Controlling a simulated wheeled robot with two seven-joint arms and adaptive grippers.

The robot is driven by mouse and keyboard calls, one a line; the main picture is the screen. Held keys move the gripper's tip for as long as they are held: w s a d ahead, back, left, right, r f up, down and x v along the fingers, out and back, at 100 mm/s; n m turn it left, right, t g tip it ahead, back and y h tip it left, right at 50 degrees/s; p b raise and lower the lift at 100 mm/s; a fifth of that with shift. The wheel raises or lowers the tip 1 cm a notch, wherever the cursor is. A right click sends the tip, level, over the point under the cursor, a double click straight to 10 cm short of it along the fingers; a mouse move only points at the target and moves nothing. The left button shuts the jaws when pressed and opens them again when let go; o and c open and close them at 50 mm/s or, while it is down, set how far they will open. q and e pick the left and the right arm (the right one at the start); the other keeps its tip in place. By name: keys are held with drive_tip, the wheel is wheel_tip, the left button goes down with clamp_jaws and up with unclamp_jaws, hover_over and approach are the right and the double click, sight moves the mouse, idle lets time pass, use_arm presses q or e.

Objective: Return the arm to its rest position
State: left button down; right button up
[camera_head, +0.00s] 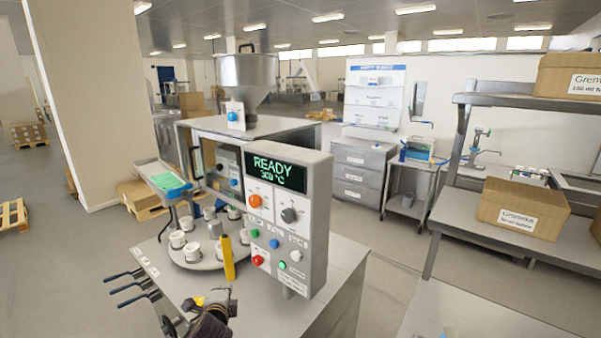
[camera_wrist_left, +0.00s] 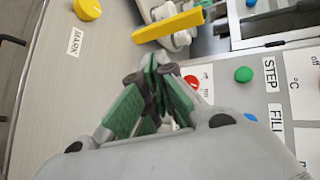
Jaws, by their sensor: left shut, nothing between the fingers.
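My left gripper (camera_head: 217,303) is low in the head view, over the front of the machine's table, left of the control panel (camera_head: 290,215). In the left wrist view its green-padded fingers (camera_wrist_left: 155,72) are together with nothing between them. The fingers overlap part of the red button (camera_wrist_left: 200,84) in that view; I cannot tell whether they touch it. The panel display reads READY. My right gripper is in neither view.
A yellow bar (camera_head: 228,258) stands beside the round turntable (camera_head: 190,262), which carries several white jars. A yellow disc (camera_wrist_left: 87,9) is on the tabletop near the MARK label. Black-handled levers (camera_head: 130,285) stick out at the table's left edge. Open floor lies further left.

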use_arm(q)
drive_tip(key=s+f+n+g+h, duration=0.1)
drive_tip(key=s+f+n+g, duration=0.3)
drive_tip(key=s, duration=0.6)
drive_tip(key=s+f+n+g+h, duration=0.1)
drive_tip(key=s+f+n+g, duration=0.15)
drive_tip(key=s+n, duration=0.55)
drive_tip(key=s+f+n+g+h, duration=0.1)
drive_tip(key=s+f+n+g, duration=0.25)
drive_tip(key=s, duration=0.85)
wheel_tip(320, 180, down, 35)
drive_tip(key=s+m+b, duration=0.1)
drive_tip(key=s+b, duration=0.1)
drive_tip(key=s, duration=0.1)
drive_tip(key=s+a+f+g+b, duration=0.1)
drive_tip(key=s+a+f+g, duration=0.1)
drive_tip(key=s+f, duration=1.9)
drive_tip(key=shift+s+a+f, duration=0.35)
drive_tip(key=shift+s+a, duration=0.1)
drive_tip(key=shift+a, duration=0.15)
